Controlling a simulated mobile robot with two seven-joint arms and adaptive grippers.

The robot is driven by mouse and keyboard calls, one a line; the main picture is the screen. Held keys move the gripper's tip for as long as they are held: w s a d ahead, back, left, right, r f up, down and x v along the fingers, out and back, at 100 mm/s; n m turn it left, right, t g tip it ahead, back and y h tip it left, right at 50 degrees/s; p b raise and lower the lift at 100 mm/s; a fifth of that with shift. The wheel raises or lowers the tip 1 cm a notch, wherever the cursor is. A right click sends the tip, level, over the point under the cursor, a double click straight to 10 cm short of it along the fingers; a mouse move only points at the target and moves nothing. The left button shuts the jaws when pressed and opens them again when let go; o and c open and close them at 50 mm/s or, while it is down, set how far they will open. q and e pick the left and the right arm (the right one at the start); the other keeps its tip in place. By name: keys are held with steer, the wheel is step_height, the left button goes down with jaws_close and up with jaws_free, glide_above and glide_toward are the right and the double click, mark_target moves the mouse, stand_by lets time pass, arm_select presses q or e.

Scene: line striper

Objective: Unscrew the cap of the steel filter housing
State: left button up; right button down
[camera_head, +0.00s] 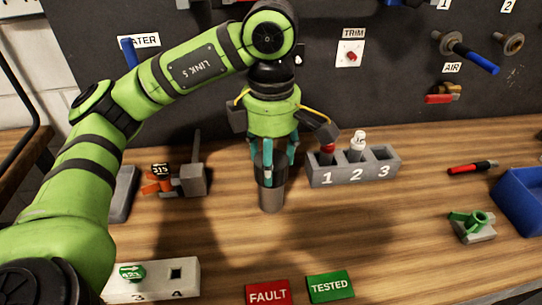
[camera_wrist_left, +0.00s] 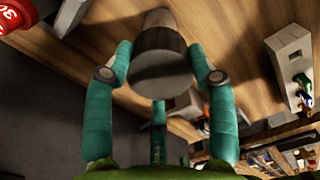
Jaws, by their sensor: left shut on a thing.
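The steel filter housing (camera_head: 271,197) stands upright on the wooden bench in the head view, below my left gripper (camera_head: 273,157). Its dark cap (camera_head: 267,165) is at the top, between the teal fingers. The left gripper points straight down and is shut on the cap. In the left wrist view the cap (camera_wrist_left: 160,72) is a dark round face between the two fingertips, and the steel body (camera_wrist_left: 158,20) is beyond it. The threads are hidden. My right gripper is not in view.
A grey rack (camera_head: 348,177) numbered 1, 2, 3 stands close right of the housing, holding a red-topped and a white-topped item. A grey block tool (camera_head: 193,180) is at left. Red FAULT (camera_head: 268,292) and green TESTED (camera_head: 330,287) plates lie in front. A blue bin (camera_head: 520,205) is far right.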

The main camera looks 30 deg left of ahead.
arm_select(q)
steer(key=n, duration=0.4)
steer(key=shift+n, duration=0.3)
steer(key=n, duration=0.4)
steer(key=shift+n, duration=0.3)
steer(key=n, duration=0.4)
steer(key=shift+n, duration=0.3)
